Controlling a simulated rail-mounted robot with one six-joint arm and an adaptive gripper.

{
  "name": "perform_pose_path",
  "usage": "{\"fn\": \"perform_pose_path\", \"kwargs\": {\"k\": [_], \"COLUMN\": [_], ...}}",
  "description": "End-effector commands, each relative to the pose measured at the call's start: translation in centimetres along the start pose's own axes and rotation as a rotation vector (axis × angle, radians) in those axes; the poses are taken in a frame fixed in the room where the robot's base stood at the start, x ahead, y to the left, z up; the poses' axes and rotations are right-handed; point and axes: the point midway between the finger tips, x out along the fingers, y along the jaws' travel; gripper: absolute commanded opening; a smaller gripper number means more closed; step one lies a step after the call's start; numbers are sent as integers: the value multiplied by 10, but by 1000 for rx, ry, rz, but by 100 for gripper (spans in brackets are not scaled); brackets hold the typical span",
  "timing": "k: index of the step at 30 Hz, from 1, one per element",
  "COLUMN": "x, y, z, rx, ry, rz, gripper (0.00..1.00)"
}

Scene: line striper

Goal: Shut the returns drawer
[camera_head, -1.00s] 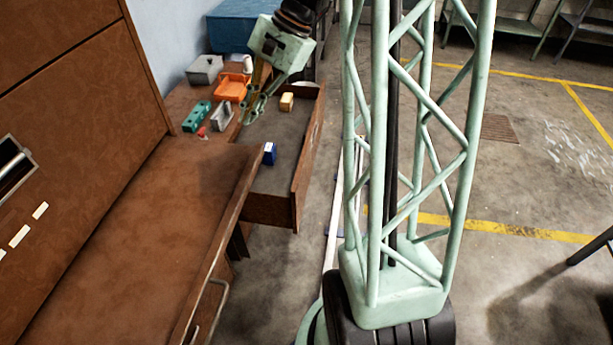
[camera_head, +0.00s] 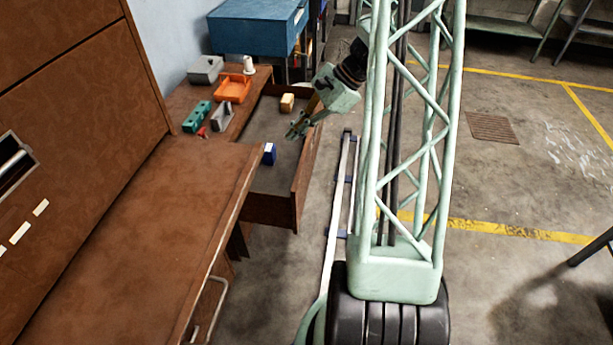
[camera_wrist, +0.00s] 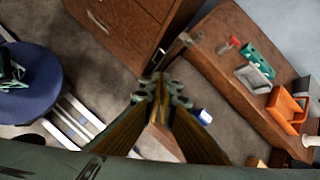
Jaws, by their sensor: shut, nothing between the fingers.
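The returns drawer (camera_head: 271,211) is brown with a grey inside and stands pulled out from the desk in the head view. A blue box (camera_head: 269,153) and a tan block (camera_head: 287,102) lie in it. My gripper (camera_head: 291,134) is shut and empty. In the head view its tips appear over the drawer's inside, near the front panel (camera_head: 304,185); I cannot tell whether they touch it. The closed fingers also show in the wrist view (camera_wrist: 160,88), with the blue box (camera_wrist: 202,116) to their right. The fingers hide part of the drawer there.
An orange tray (camera_head: 232,89), a green block (camera_head: 196,116), a grey holder (camera_head: 221,115) and a grey box (camera_head: 205,69) stand on the desk behind the drawer. A brown worktop (camera_head: 150,235) lies nearer. A round blue stool (camera_wrist: 30,85) shows in the wrist view.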

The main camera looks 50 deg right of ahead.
Motion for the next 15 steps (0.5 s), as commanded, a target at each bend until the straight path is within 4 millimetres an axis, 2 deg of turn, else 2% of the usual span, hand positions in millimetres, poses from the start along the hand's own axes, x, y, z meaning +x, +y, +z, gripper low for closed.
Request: {"fn": "perform_pose_path", "kwargs": {"k": [1, 15], "x": [3, 19], "y": [3, 27], "z": [-14, -131], "rx": [34, 323], "ry": [-4, -34], "rz": [-9, -116], "gripper": [0, 0]}}
